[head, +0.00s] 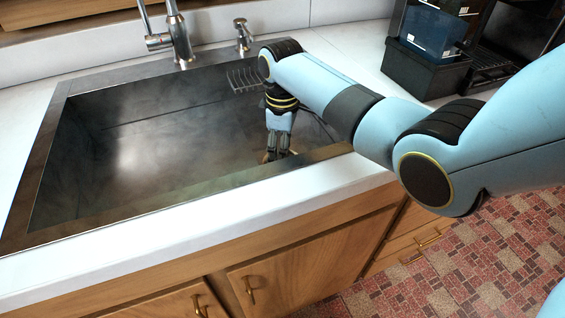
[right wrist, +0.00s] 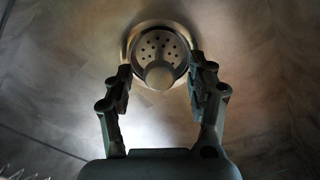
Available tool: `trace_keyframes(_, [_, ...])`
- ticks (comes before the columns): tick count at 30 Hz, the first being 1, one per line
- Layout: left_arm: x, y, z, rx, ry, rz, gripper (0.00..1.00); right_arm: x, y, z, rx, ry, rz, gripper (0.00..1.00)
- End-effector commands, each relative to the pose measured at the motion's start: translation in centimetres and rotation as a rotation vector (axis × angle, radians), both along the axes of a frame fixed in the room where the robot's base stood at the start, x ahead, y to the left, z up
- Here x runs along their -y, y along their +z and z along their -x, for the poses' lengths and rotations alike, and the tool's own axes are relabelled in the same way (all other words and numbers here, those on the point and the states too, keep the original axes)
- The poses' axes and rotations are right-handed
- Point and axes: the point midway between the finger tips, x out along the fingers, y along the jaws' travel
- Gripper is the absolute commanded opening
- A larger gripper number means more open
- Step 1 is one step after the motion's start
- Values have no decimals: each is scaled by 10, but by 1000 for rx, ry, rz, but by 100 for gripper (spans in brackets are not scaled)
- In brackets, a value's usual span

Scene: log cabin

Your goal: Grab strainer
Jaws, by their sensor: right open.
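The strainer (right wrist: 159,48) is a round metal disc with small holes and a rounded knob (right wrist: 159,75) in its middle. It sits in the drain at the sink's floor in the right wrist view. My right gripper (right wrist: 160,72) is open, with its two fingers on either side of the strainer and the knob between them in the picture. Whether the fingers touch it cannot be told. In the head view my right gripper (head: 277,151) points down inside the sink at its right end, and the strainer is mostly hidden there. My left gripper is not in view.
The dark metal sink (head: 48,165) has a raised rim and walls around the right gripper. A faucet (head: 180,40) and a small dispenser (head: 243,36) stand behind it. A wire rack (head: 243,79) is near the arm. Dark containers (head: 425,70) stand at the back right.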

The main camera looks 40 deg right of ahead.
Motion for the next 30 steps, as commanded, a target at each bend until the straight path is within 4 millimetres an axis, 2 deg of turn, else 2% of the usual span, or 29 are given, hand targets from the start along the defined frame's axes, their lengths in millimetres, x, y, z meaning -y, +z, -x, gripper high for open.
trace_keyframes(3, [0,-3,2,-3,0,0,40,0,-11,-1,1,1,-1,57])
trace_keyframes(10, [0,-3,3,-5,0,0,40,0,-12,-1,2,0,-1,57])
trace_keyframes(23, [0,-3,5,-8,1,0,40,0,-12,-1,1,0,0,2])
trace_keyframes(30, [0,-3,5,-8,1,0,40,0,-12,-1,1,0,0,0])
